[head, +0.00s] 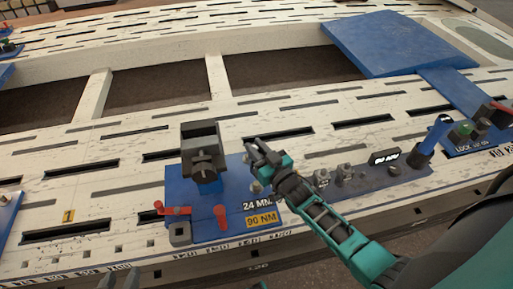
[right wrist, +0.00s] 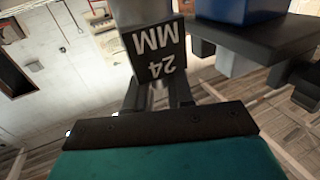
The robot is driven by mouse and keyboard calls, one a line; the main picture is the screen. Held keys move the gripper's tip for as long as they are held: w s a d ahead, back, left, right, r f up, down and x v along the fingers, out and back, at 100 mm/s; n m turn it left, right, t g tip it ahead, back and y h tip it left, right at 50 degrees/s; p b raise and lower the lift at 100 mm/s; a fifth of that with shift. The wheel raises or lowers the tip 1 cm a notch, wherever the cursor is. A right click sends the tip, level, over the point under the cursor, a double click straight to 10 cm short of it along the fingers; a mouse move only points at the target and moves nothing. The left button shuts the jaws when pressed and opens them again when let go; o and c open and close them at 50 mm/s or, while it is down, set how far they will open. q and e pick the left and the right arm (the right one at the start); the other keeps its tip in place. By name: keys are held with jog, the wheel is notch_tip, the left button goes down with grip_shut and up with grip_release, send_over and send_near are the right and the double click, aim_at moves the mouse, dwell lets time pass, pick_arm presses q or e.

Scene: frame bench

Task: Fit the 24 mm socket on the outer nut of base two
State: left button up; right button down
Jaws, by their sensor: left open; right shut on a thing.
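My right gripper (head: 262,158) reaches in from the lower right in the head view, over a blue base plate (head: 205,228) labelled "24 MM" and "90 NM". In the right wrist view it is shut on a dark grey socket (right wrist: 160,55) marked "24 MM". The socket's working end is out of frame. A small grey nut-like part (head: 256,187) shows beside the gripper, partly hidden; I cannot tell whether the socket touches it. No number two is readable on this base.
A blue post with a dark clamp (head: 202,150) stands left of the right gripper. A tool rack (head: 370,182) with grey sockets lies to the right.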

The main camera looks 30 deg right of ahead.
pick_arm(q)
jog(key=shift+r, duration=0.1)
pick_arm(e)
jog(key=shift+r, duration=0.1)
notch_tip(320, 180, down, 3)
jog(key=shift+f+b, duration=0.1)
jog(key=shift+b, duration=1.15)
jog(key=shift+f+b, duration=1.2)
jog(key=shift+f, duration=0.15)
pick_arm(q)
jog(key=f, duration=0.1)
jog(key=d+f, duration=0.1)
jog(key=f, duration=0.1)
jog(key=shift+w+d+h, duration=0.15)
jog(key=shift+w+h, duration=0.05)
jog(key=shift+h, duration=0.1)
jog(key=shift+f+b, duration=1.4)
jog(key=shift+f, duration=0.1)
pick_arm(e)
jog(key=shift+f, duration=1.95)
